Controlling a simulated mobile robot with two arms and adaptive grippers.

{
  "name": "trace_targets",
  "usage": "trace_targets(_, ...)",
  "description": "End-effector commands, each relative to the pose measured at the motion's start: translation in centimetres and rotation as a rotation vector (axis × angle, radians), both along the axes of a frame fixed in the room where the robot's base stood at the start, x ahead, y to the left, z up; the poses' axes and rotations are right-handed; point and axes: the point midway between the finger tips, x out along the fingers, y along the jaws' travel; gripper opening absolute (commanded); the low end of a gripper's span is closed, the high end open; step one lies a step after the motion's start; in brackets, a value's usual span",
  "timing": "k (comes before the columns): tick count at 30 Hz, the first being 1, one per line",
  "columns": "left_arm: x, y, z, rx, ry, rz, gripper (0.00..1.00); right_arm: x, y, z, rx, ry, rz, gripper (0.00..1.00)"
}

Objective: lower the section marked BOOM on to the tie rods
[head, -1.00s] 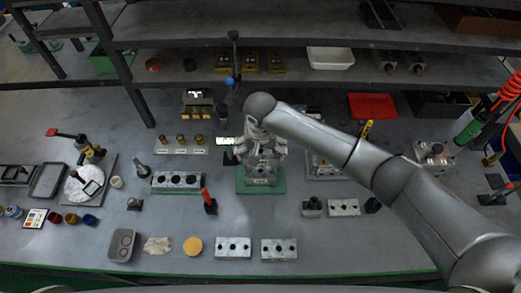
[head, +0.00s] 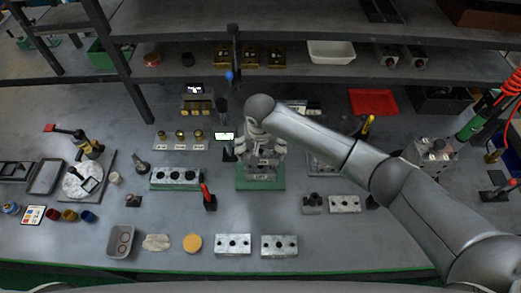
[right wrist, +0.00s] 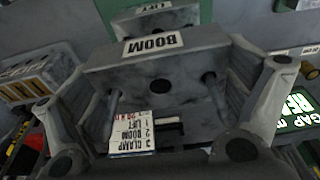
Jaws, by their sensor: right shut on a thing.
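My right gripper (head: 265,148) is shut on the section marked BOOM (right wrist: 205,60), a grey block with a white label. In the right wrist view its fingers lie along both sides of the block. The section marked LIFT (right wrist: 185,17) shows just beyond it, label partly cut off. In the head view the stack (head: 262,176) stands on a green base (head: 260,187) below my gripper. Slim rods (right wrist: 114,103) show by the BOOM block in the wrist view. How far BOOM sits down on them, and any gap to LIFT, I cannot tell. My left gripper is not in view.
A card (right wrist: 132,132) listing LIFT, BOOM and CLAAP or CLAMP shows in the wrist view. A lit display (head: 224,136) and a red-handled tool (head: 208,199) stand left of the stack. Drilled blocks (head: 233,243) lie in front. The bench directly before the base is clear.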

Motion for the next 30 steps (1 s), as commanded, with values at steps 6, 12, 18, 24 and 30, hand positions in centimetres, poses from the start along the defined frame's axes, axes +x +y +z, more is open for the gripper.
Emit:
trace_targets(6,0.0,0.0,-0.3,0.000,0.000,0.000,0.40,0.1,0.1,-0.5,0.001,-0.002,0.000,0.55)
trace_targets(12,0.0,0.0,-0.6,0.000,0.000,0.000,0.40,0.1,0.1,-1.0,0.001,-0.002,0.000,0.55)
trace_targets(18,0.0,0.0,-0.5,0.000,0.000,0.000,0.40,0.1,0.0,-1.0,0.001,-0.001,0.000,1.00)
trace_targets(24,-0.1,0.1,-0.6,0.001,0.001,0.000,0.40,0.0,0.0,-1.1,-0.001,0.001,0.000,1.00)
trace_targets(30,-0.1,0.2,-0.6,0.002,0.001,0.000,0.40,-0.2,0.1,0.4,0.003,-0.001,0.000,1.00)
